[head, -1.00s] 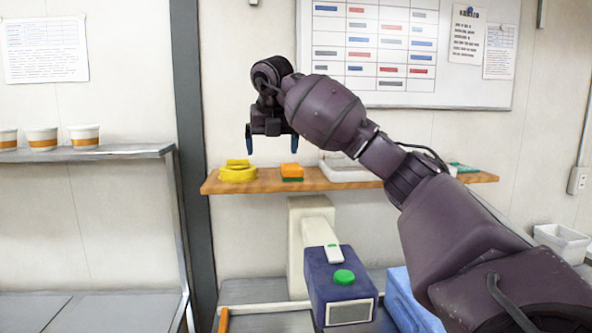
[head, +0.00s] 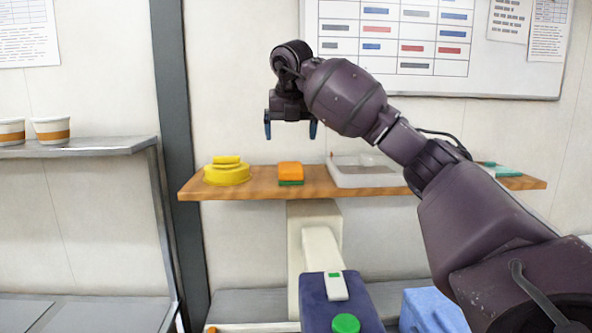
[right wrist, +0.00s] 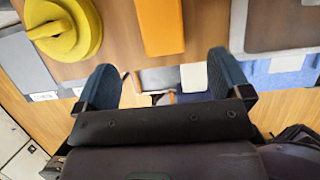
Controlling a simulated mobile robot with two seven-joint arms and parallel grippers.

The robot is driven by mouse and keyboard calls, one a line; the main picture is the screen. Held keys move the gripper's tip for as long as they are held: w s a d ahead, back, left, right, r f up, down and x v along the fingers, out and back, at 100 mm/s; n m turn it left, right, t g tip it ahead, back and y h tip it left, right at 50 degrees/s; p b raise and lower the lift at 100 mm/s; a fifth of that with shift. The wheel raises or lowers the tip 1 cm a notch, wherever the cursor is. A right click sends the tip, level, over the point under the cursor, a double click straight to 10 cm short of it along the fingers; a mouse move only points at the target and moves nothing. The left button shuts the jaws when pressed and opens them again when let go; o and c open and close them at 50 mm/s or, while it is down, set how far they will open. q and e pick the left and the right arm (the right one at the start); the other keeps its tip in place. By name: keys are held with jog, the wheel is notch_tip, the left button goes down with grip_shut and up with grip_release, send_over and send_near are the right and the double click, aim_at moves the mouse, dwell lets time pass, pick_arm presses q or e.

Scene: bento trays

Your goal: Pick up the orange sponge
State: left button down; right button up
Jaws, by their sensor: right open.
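The orange sponge (head: 290,171) lies on a wooden shelf (head: 240,189), with a green layer under its orange top. It also shows in the right wrist view (right wrist: 160,25), at the top middle, beyond the fingertips. My right gripper (head: 290,130) is open and empty, pointing down, and appears above the sponge in the head view. In the right wrist view its two blue fingers (right wrist: 165,75) stand apart, with the sponge ahead of the gap between them and not between the fingers. My left gripper is in neither view.
A yellow round object (head: 226,173) sits left of the sponge on the shelf. A pale tray (head: 366,176) lies to the right, partly behind my arm. A blue box with a green button (head: 345,323) stands below. Cups (head: 51,130) stand on a metal shelf at left.

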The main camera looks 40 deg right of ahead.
aim_at(290, 165)
jog(key=shift+w+d+f, duration=0.1)
jog(key=shift+w+d, duration=0.1)
jog(key=shift+d, duration=0.1)
jog(key=x, duration=0.5)
jog(key=shift+f, duration=0.15)
jog(key=shift+p+x, duration=0.9)
jog(key=shift+x, duration=1.7)
jog(key=shift+s+a+f, duration=0.15)
jog(key=shift+f, duration=0.1)
jog(key=c, duration=1)
jog(key=shift+r, duration=0.15)
notch_tip(290, 165, up, 20)
jog(key=shift+r, duration=0.1)
